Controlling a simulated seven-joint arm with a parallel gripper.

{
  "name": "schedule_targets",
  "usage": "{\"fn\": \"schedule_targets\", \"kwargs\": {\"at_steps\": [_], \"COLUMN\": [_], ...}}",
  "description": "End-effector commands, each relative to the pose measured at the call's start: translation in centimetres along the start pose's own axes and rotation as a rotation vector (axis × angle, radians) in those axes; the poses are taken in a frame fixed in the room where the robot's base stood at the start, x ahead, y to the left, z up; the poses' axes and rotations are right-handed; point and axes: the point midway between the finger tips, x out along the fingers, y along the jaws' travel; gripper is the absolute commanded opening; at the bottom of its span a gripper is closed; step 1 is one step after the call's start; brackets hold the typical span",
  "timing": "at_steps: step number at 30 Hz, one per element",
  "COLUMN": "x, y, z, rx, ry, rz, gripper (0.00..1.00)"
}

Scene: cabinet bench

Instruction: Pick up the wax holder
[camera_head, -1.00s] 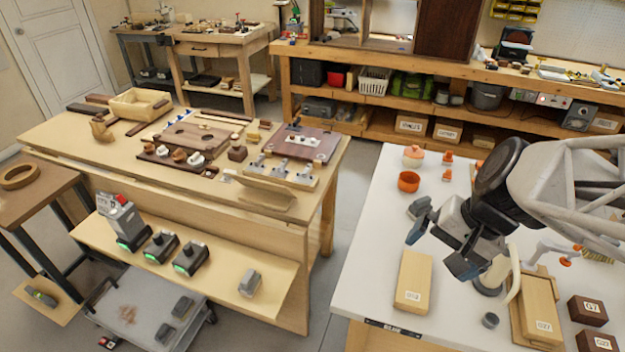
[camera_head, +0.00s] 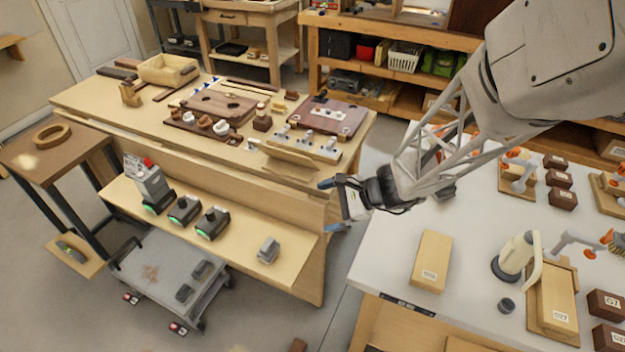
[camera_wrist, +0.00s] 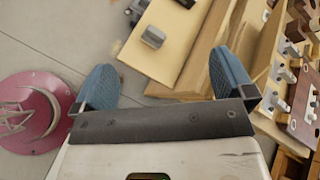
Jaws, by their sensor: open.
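No label marks the wax holder, and I cannot tell for sure which thing it is. A small grey block-like piece (camera_head: 268,250) sits alone at the right end of the tan lower shelf; it also shows in the wrist view (camera_wrist: 153,37), beyond my fingers. Several dark devices with green lights (camera_head: 184,210) stand on the same shelf, to its left. My gripper (camera_head: 331,206) is open and empty, in the air near the bench's right end.
The wooden bench (camera_head: 130,125) carries boards and small parts. A grey cart (camera_head: 150,272) stands below the shelf. Floor shows between bench and table.

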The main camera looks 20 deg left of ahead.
Motion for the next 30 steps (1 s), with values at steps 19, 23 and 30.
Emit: {"fn": "schedule_targets", "kwargs": {"at_steps": [19, 23, 30], "x": [20.7, 23.9, 26.7], "y": [1.8, 3.1, 4.5], "z": [-8.8, -10.6, -12.3], "rx": [0.501, 0.582, 0.660], "ry": [-0.106, -0.102, -0.092], "rz": [-0.205, -0.240, -0.278], "gripper": [1.00, 1.00, 1.00]}}
